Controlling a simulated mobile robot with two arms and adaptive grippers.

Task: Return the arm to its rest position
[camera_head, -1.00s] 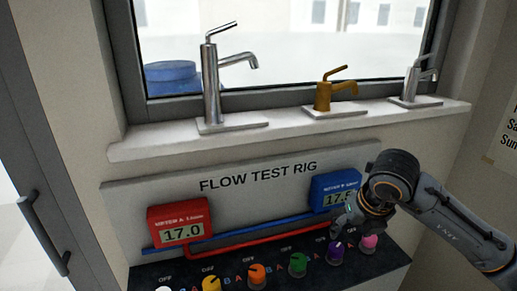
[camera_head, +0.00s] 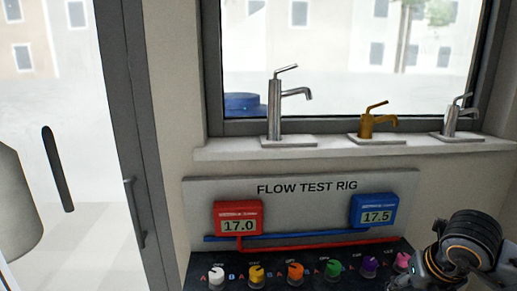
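My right arm (camera_head: 468,250) is in the lower right corner of the head view, right of the flow test rig (camera_head: 305,187). My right gripper (camera_head: 408,281) is low beside the pink knob (camera_head: 402,261), at the rig's right end. Its fingers are small and partly cut off by the bottom edge, so I cannot tell whether they are open or shut. No held object shows. My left gripper is not in view.
A row of coloured knobs runs below the red meter (camera_head: 238,217), reading 17.0, and blue meter (camera_head: 373,210), reading 17.5. Three taps stand on the windowsill (camera_head: 340,150). A glass door with a dark handle (camera_head: 58,169) is at left.

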